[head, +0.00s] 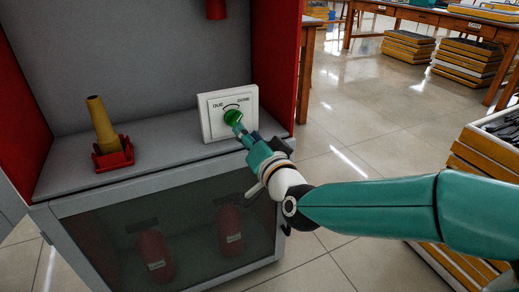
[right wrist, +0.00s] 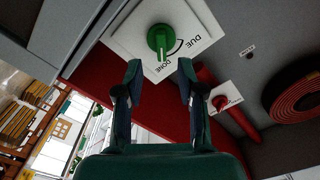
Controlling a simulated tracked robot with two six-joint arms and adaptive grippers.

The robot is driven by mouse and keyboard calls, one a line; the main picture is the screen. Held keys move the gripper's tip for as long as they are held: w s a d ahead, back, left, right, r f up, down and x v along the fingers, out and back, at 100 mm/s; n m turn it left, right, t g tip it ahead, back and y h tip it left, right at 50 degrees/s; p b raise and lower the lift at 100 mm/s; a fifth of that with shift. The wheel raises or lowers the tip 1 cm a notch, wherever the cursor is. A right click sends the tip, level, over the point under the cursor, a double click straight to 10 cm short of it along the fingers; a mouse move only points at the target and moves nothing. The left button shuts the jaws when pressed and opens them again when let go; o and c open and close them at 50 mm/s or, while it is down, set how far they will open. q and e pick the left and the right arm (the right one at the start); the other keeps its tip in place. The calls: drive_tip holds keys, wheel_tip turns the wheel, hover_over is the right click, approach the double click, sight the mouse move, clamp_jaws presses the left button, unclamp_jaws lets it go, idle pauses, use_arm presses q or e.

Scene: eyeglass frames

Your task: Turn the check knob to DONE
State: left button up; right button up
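A white panel (head: 212,124) with the words DUE and DONE and a small arc stands on the grey cabinet shelf. Its round green knob (head: 233,117) faces out. In the right wrist view the knob (right wrist: 160,40) shows a raised ridge that appears to lie toward the DONE lettering on the panel (right wrist: 128,30). My right gripper (head: 241,131) is close in front of the knob. In the right wrist view its two fingers (right wrist: 160,68) are apart with nothing between the tips, and the knob lies just beyond them. Whether they touch it is unclear. My left gripper is out of view.
A yellow nozzle (head: 101,125) stands in a red holder (head: 113,154) on the shelf's left. Below, red extinguishers (head: 230,229) sit behind dark glass. The wrist view shows a coiled red hose (right wrist: 295,92). Stacked trays (head: 462,60) stand at right on the tiled floor.

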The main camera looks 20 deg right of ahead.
drive_tip(key=s, duration=0.6)
drive_tip(key=shift+s, duration=0.2)
drive_tip(key=shift+d, duration=0.1)
wheel_tip(320, 180, down, 25)
drive_tip(key=n+g+p, duration=0.1)
drive_tip(key=g+p, duration=0.4)
drive_tip(key=g, duration=0.2)
drive_tip(key=s+a+f+n+g+y+p, duration=0.15)
drive_tip(key=s+a+f+g, duration=0.3)
drive_tip(key=s+f, duration=0.55)
drive_tip(key=s+a+f+n+g+y+p, duration=0.1)
drive_tip(key=s+a+f+n+g+y, duration=0.15)
drive_tip(key=s+f+g, duration=0.65)
wheel_tip(320, 180, up, 39)
drive_tip(key=s+t+p, duration=0.1)
drive_tip(key=t+p, duration=0.2)
drive_tip(key=p, duration=3.4)
drive_tip(key=shift+s+f+n+h+p, duration=0.15)
drive_tip(key=shift+s+n+h+p, duration=0.15)
drive_tip(key=shift+n+p, duration=0.1)
